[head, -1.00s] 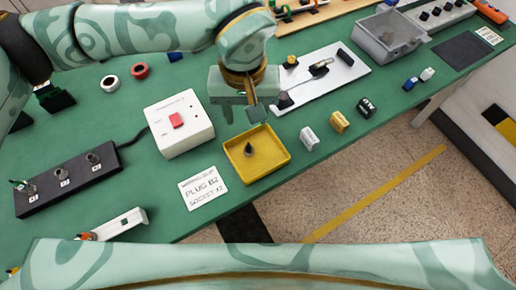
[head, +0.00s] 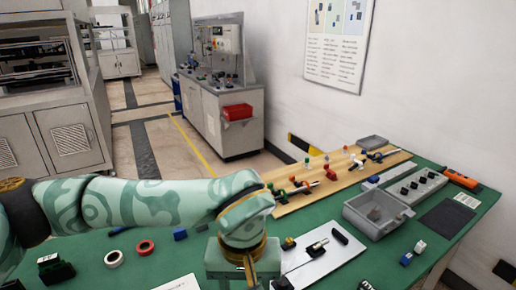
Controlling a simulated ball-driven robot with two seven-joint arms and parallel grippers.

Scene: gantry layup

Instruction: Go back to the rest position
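My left arm reaches in from the left above the green table (head: 180,258). Its gripper (head: 247,278) points down near the bottom edge of the head view, left of a white plate (head: 318,262) with small parts on it. The fingertips are cut off by the picture edge, so their opening is unclear. I see nothing held in the visible part. My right gripper is out of view.
A wooden board (head: 335,183) with red and green clamps lies at the back. A grey bin (head: 378,215) stands to the right. Black and red rings (head: 145,247) lie left. A workbench (head: 222,110) and cabinets stand beyond, with open floor between.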

